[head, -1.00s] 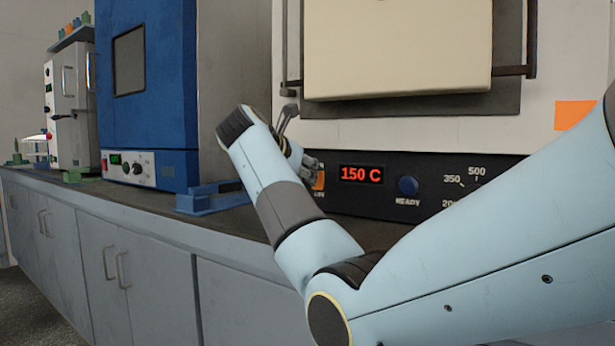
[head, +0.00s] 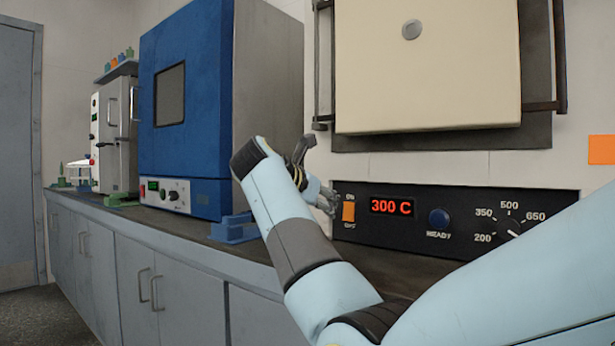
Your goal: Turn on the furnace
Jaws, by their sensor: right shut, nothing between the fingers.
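The furnace (head: 430,70) has a cream door and a black control panel (head: 365,230) below it. The panel's display (head: 391,206) is lit red and reads 300 C. An orange rocker switch (head: 348,212) sits left of the display. My left gripper is not in view.
A blue oven (head: 205,70) stands on the bench to the left, with a blue stand (head: 236,230) between it and my right arm. A white machine (head: 112,130) is farther left. The grey bench cabinets (head: 185,300) run along the front.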

